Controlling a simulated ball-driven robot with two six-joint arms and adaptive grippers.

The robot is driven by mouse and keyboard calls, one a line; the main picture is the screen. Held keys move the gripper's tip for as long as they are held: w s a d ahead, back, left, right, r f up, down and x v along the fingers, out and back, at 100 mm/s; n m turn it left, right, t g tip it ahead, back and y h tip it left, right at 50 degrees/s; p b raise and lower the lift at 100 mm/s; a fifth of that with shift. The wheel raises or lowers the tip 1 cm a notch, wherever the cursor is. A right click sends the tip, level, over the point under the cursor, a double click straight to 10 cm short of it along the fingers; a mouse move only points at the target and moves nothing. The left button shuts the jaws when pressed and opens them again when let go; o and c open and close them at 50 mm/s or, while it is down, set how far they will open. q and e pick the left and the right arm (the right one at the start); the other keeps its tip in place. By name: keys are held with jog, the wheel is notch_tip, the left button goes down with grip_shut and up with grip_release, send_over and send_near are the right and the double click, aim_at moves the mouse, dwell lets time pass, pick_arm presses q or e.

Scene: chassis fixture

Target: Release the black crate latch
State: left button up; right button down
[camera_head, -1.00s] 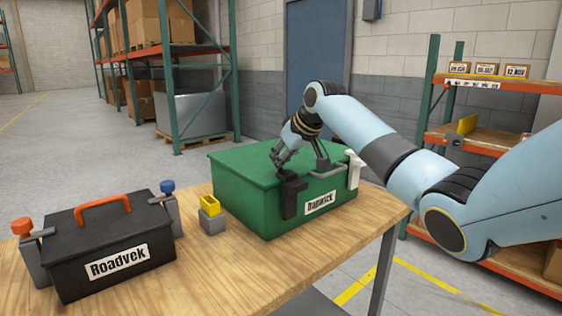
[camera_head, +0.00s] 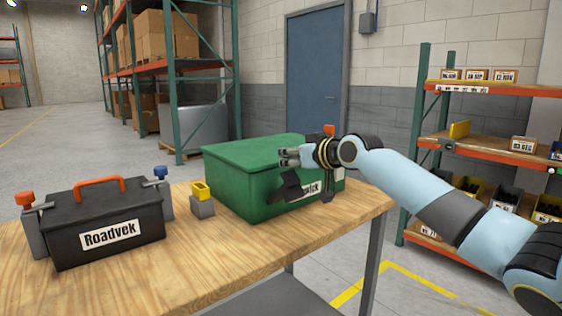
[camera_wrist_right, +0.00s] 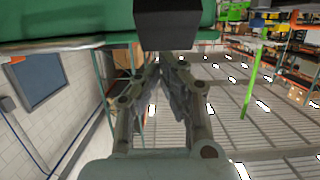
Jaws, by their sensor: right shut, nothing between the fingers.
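The green crate (camera_head: 240,180) stands on the wooden table with its lid down. Its black latch (camera_head: 291,187) is on the front face and sits at a slant, its lower part swung out from the crate. My right gripper (camera_head: 285,157) is shut and empty, just above the black latch at the lid's front edge. In the right wrist view its fingers (camera_wrist_right: 160,70) meet below a dark block (camera_wrist_right: 168,22), which looks like the latch, beside the green crate (camera_wrist_right: 60,20). Contact cannot be told. My right wrist hides the lid handle and most of the white latch. My left gripper is out of view.
A black Roadvek toolbox (camera_head: 105,222) with an orange handle stands at the table's left. A small grey block with a yellow top (camera_head: 202,198) sits between it and the crate. Shelving (camera_head: 480,145) stands at the right. The table front (camera_head: 225,250) is clear.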

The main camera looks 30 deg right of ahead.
aim_at(295, 178)
jog(key=s+f+t+b, duration=0.2)
jog(key=shift+s+d+b, duration=0.15)
jog(key=shift+s+b, duration=0.2)
jog(key=shift+s+f+t, duration=0.1)
jog(key=shift+s+t, duration=0.1)
jog(key=shift+t, duration=0.3)
jog(key=shift+s+f+b, duration=0.15)
jog(key=shift+s+b, duration=0.4)
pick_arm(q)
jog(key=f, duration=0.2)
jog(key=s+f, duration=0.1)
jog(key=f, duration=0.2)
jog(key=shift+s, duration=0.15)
pick_arm(e)
jog(key=shift+s+f, duration=0.1)
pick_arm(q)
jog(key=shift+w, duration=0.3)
pick_arm(e)
jog(key=shift+f, duration=0.15)
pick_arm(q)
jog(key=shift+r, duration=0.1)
